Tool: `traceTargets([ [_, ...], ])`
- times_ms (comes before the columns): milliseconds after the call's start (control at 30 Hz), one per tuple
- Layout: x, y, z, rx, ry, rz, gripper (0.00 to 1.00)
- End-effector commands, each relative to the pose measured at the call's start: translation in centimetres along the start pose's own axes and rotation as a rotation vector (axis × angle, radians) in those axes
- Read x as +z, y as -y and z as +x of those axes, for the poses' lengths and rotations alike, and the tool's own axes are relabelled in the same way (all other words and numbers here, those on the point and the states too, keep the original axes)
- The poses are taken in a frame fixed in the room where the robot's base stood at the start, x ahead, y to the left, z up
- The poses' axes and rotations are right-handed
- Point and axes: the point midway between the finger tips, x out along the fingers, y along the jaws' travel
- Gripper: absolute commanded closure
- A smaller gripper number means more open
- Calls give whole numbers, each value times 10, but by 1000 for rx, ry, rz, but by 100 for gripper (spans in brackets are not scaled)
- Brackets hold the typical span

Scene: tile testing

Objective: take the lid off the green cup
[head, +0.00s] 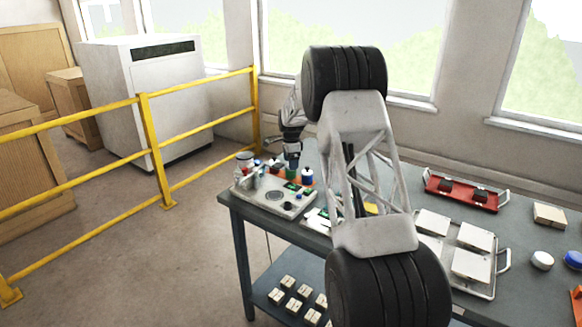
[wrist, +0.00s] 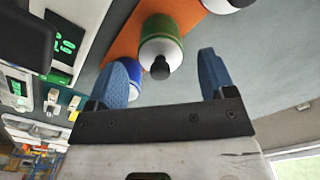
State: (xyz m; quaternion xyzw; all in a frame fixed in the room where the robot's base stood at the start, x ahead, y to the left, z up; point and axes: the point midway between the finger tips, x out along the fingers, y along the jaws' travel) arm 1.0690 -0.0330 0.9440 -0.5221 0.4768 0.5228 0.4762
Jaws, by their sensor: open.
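The green cup (wrist: 160,27) stands on an orange mat (wrist: 122,46) in the wrist view. Its top is a white lid (wrist: 162,50) with a dark knob (wrist: 160,69). My gripper (wrist: 164,78) is open, with one blue finger to each side of the knob in the picture. I see no contact between the fingers and the lid. In the head view my gripper (head: 291,158) is over the far left part of the table, and the green cup (head: 289,173) shows only small just below it.
A blue cup (wrist: 132,73) is close by, partly behind the left finger. A device with green displays (wrist: 65,45) is at left. In the head view a grey panel (head: 262,196), a red tray (head: 462,196) and a tray of white tiles (head: 480,289) share the table.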

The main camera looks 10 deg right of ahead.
Motion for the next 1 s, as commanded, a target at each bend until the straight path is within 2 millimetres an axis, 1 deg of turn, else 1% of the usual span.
traceTargets([
  [67,0,0,5,-1,0,0,24],
  [167,0,0,7,-2,0,0,24],
  [667,0,0,7,-1,0,0,24],
  [767,0,0,7,-1,0,0,37],
  [1000,0,0,7,-1,0,0,74],
])
